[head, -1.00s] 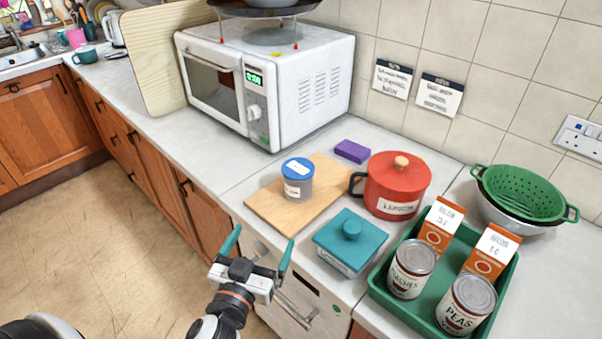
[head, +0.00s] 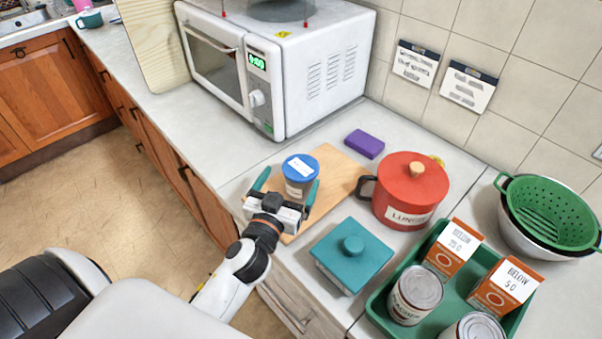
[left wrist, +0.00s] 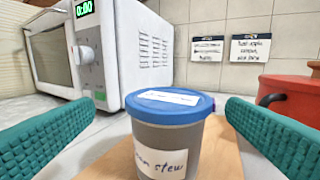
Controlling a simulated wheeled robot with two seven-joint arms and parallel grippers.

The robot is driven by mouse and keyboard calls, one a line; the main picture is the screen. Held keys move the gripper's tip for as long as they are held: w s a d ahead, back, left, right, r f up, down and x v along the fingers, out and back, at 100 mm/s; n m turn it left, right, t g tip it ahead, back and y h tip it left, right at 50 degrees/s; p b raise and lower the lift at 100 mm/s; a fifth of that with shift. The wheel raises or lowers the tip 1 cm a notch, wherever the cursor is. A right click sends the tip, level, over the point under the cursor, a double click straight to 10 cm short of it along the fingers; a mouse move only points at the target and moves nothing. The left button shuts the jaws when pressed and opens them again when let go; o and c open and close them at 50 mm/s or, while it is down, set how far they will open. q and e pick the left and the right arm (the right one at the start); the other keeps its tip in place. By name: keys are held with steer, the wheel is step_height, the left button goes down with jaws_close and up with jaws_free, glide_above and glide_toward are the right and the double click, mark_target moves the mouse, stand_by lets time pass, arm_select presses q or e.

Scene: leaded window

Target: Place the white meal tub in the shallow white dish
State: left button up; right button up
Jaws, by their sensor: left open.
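A tub with a blue lid, a greyish body and a white label (head: 299,187) stands upright on a wooden board. In the left wrist view the tub (left wrist: 168,140) is close and central, and its label ends in "stew". My left gripper (head: 292,177) is open, with one teal finger on each side of the tub. Gaps show between the fingers and the tub in the left wrist view. I see no plainly white tub and cannot make out a shallow white dish in either view. My right gripper is not in view.
The wooden board (head: 338,170) lies beside a red pot (head: 408,190) and a purple sponge (head: 364,144). A teal lidded dish (head: 350,255) is nearer, beside a green tray (head: 448,290) of cans and cartons. A white microwave (head: 300,85) stands behind. A green colander (head: 548,212) is at right.

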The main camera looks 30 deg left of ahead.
mark_target(301, 166)
arm_select(q)
steer(key=shift+w, duration=0.4)
steer(key=w+p, duration=0.2)
steer(key=w, duration=0.2)
steer(key=shift+w, duration=0.15)
steer(key=shift+w+f, duration=0.15)
steer(key=shift+w, duration=0.1)
steer(key=shift+s, duration=0.1)
steer(key=c, duration=1.3)
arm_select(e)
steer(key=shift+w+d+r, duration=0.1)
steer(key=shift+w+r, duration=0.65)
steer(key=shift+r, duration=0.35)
